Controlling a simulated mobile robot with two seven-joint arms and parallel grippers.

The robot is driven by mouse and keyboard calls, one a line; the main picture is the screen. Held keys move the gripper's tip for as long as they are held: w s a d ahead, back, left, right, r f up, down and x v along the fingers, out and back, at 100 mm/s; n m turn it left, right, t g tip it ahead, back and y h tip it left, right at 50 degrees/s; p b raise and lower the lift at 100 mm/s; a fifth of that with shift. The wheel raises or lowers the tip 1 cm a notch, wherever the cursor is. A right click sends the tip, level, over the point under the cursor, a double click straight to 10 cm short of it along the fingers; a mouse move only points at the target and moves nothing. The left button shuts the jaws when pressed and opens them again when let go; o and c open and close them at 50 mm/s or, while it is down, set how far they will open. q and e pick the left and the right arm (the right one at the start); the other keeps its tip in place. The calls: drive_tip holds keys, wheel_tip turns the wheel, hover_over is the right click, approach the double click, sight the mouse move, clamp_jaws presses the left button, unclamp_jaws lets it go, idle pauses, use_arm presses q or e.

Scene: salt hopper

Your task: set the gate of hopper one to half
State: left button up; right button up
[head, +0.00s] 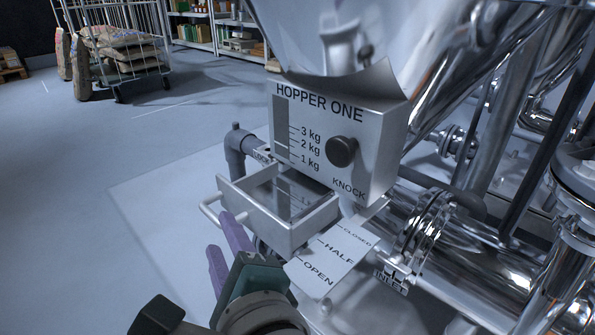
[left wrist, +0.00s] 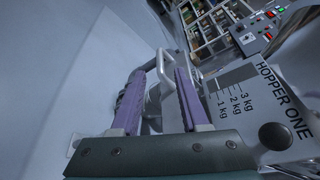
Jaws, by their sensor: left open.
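Hopper one (head: 330,150) is a steel box with a printed kg scale. An open-topped metal tray (head: 262,222) sticks out below its front, with a pale bar handle (head: 208,215) on its outer side. A white plate (head: 325,262) beside the tray reads CLOSED, HALF and OPEN; I cannot tell which mark the gate stands at. My left gripper (head: 221,233) has purple fingers, open, just below and beside the handle. In the left wrist view the handle (left wrist: 160,66) shows between the fingertips, with no clear grip on it. My right gripper is out of view.
A dark KNOCK knob (head: 342,151) sticks out of the hopper face. Steel pipes and a clamp (head: 425,228) crowd the right side. A grey pipe (head: 238,150) stands left of the hopper. A cage trolley with sacks (head: 128,50) stands far back; the floor at left is clear.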

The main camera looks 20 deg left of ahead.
sight(215, 223)
use_arm(q)
drive_tip(key=b+x, duration=0.1)
drive_tip(key=x, duration=0.6)
drive_tip(key=shift+b, duration=0.4)
drive_tip(key=shift+c, duration=0.2)
clamp_jaws()
idle(0.7)
